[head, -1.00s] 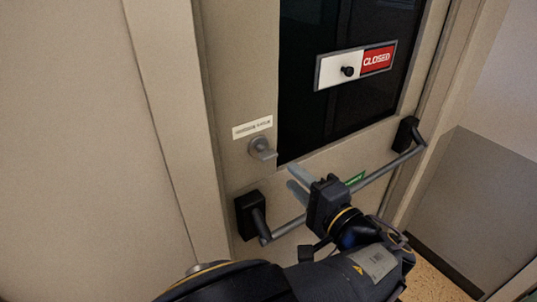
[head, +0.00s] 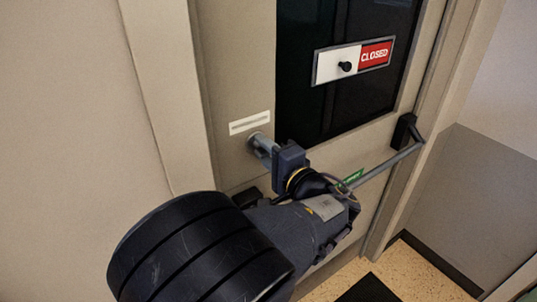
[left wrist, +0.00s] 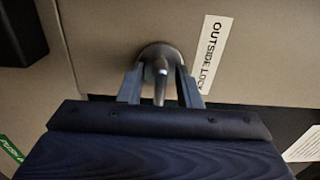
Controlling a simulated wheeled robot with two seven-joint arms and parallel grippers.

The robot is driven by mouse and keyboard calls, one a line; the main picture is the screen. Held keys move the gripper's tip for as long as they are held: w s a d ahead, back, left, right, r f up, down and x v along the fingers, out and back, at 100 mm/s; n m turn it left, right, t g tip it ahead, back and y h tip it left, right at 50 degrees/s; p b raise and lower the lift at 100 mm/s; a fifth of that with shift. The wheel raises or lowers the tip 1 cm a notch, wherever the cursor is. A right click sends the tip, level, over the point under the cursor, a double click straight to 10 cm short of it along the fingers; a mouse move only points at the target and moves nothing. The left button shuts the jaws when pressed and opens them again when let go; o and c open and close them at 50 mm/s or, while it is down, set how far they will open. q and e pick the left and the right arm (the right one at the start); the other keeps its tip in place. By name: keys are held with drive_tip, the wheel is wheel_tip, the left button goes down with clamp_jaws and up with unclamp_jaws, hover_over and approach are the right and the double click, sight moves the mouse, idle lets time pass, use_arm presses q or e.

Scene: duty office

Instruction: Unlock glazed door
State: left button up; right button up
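The glazed door (head: 230,75) is shut, with a dark glass panel (head: 325,115). My left gripper (head: 264,147) is at the grey thumb-turn lock (head: 253,138), which it partly hides in the head view. In the left wrist view the lock (left wrist: 160,56) has a round base and a narrow lever. The two fingers of my left gripper (left wrist: 160,84) stand one on each side of the lever, with a gap visible on both sides. A label (left wrist: 211,54) beside it reads "OUTSIDE LOCK". My right gripper is not in view.
A grey push bar (head: 390,167) crosses the door below the lock; my arm hides its left part. A sliding sign (head: 374,54) on the glass reads "CLOSED". A dark mat (head: 368,290) lies on the speckled floor at the lower right.

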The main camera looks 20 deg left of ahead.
use_arm(q)
clamp_jaws()
drive_tip(key=shift+f+n+b, duration=0.25)
drive_tip(key=shift+n+b, duration=0.15)
drive_tip(key=shift+b, duration=0.3)
drive_tip(key=n+b, duration=0.4)
drive_tip(key=b, duration=0.3)
drive_tip(key=shift+n, duration=0.4)
drive_tip(key=shift+r+n+b, duration=0.15)
drive_tip(key=shift+n+b, duration=0.25)
drive_tip(key=shift+b, duration=0.15)
